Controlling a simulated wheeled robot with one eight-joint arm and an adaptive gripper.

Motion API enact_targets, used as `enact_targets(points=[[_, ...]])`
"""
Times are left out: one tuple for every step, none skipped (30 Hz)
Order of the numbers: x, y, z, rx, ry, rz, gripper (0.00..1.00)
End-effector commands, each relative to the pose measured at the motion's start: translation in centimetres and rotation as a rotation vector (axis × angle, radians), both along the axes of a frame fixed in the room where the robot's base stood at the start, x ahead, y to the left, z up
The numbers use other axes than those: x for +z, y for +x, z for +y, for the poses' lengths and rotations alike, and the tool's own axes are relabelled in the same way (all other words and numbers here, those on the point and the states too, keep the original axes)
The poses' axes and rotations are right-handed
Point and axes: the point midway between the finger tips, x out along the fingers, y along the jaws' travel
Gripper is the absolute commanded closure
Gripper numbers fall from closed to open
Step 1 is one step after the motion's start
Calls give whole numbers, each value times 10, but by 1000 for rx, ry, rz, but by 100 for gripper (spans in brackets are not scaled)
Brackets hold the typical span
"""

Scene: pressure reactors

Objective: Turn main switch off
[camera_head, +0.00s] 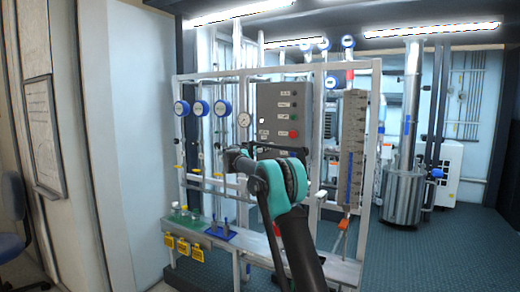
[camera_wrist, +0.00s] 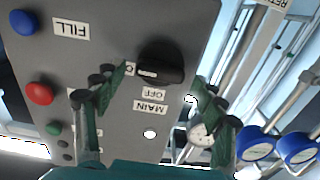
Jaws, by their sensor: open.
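The main switch is a black rotary knob (camera_wrist: 165,68) on a grey control panel (camera_wrist: 110,30), seen upside down in the wrist view. Its white mark points left in the picture, towards a small label partly hidden by a finger. Labels reading OFF and MAIN sit just below it. My gripper (camera_wrist: 163,84) is open, with one finger on each side of the knob. I see no clear contact, and the depth gap is hard to judge. In the head view the panel (camera_head: 285,102) stands on the frame, and my arm hides its lower part; I cannot make out the knob there.
The wrist view shows a blue button (camera_wrist: 23,21), a red button (camera_wrist: 39,93) and a green button (camera_wrist: 53,128) left of the knob. A pressure gauge (camera_head: 244,120) and blue-rimmed dials (camera_head: 200,108) are left of the panel. A metal frame (camera_head: 372,140) surrounds it.

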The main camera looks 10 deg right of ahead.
Motion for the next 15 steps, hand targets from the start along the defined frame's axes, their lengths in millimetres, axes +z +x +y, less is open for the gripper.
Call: enact_targets(points=[[0, 3, -2, 0, 0, 0, 29], [0, 4, -2, 0, 0, 0, 29], [0, 5, -3, 0, 0, 0, 29], [0, 5, -3, 0, 0, 0, 29], [0, 5, -4, 0, 0, 0, 29], [0, 5, -4, 0, 0, 0, 29], [0, 5, -4, 0, 0, 0, 29], [0, 5, -4, 0, 0, 0, 29], [0, 5, -4, 0, 0, 0, 29], [0, 5, -4, 0, 0, 0, 29], [0, 5, -4, 0, 0, 0, 29], [0, 5, -4, 0, 0, 0, 32], [0, 5, -4, 0, 0, 0, 36], [0, 5, -4, 0, 0, 0, 39], [0, 5, -4, 0, 0, 0, 44]])
